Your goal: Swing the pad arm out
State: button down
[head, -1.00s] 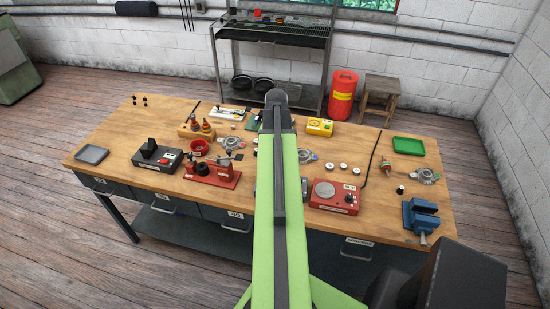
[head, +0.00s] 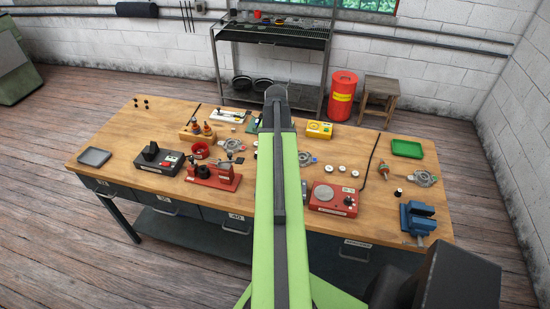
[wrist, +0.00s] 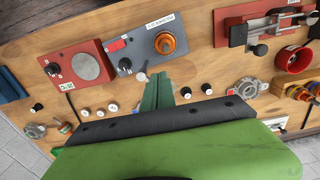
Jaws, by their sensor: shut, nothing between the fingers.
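A red fixture (head: 213,176) stands on the bench left of my arm. It also shows at the upper right of the wrist view (wrist: 234,28), with a metal bar (wrist: 275,22) and a black-knobbed lever (wrist: 259,49). I cannot tell for sure which part is the pad arm. My gripper (wrist: 158,88) is shut and empty, its green fingers over bare wood beside a grey box with an orange ring (wrist: 140,50). The fixture is off to the right of it and apart. In the head view my own arm hides the gripper.
A red box with a grey disc (head: 324,192) stands right of my arm, with small white-topped parts (head: 343,168) behind it. A blue vise (head: 417,218) is at the right corner, a black box (head: 158,158) at left. Bare wood (head: 120,135) lies at the back left.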

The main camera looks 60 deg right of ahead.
notch_tip(320, 180, up, 4)
jog(key=p, duration=0.3)
jog(key=shift+r+p, duration=0.15)
jog(key=shift+p, duration=0.15)
jog(key=w+a+f+n+b, duration=0.3)
jog(key=w+a+f+b, duration=0.2)
jog(key=w+a, duration=0.65)
jog(key=w+a+f+n+b, duration=0.3)
jog(key=w+a+f+b, duration=0.35)
jog(key=a, duration=0.75)
jog(key=a+f+n+b, duration=0.2)
jog(key=a+n, duration=0.2)
jog(key=a, duration=0.9)
jog(key=w+a+f+n+b, duration=0.1)
jog(key=a+n, duration=0.3)
jog(key=a, duration=0.9)
jog(key=shift+w+f+b, duration=0.2)
jog(key=shift+f+b, duration=0.6)
